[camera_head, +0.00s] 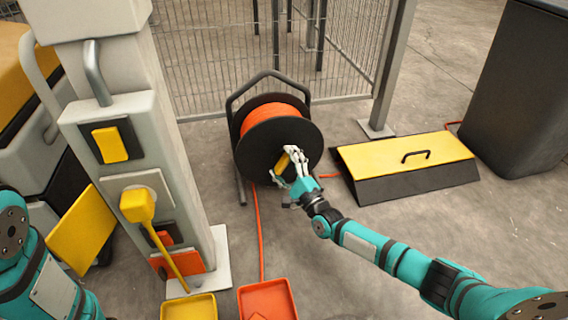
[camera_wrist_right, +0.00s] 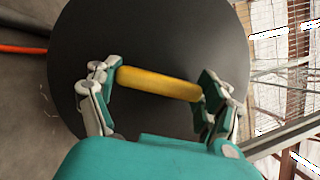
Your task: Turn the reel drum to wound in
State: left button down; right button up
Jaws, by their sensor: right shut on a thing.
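The reel drum (camera_head: 258,150) is a black disc with orange cable (camera_head: 272,112) wound on it, standing upright in a black frame (camera_head: 238,98) on the floor. A yellow handle (camera_head: 283,163) sticks out of its face. My right gripper (camera_head: 290,166) is at the drum's face, shut on the handle. In the right wrist view the yellow handle (camera_wrist_right: 160,84) spans between the fingers of the right gripper (camera_wrist_right: 160,86), with the black drum face (camera_wrist_right: 180,35) behind it. My left arm shows at the lower left, but its gripper is out of view.
A grey post (camera_head: 180,160) with a yellow plug (camera_head: 137,205) stands left of the reel. Yellow (camera_head: 190,307) and orange (camera_head: 266,300) trays lie in front. A yellow-topped black cover (camera_head: 405,165) is to the right. Mesh fence (camera_head: 215,60) stands behind. Orange cable runs across the floor.

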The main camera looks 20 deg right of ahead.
jog(key=shift+w+d+r+m+t+h, duration=0.1)
jog(key=shift+m+t+h, duration=0.25)
jog(key=shift+m, duration=0.95)
jog(key=o, duration=1.6)
jog(key=v, duration=1.2)
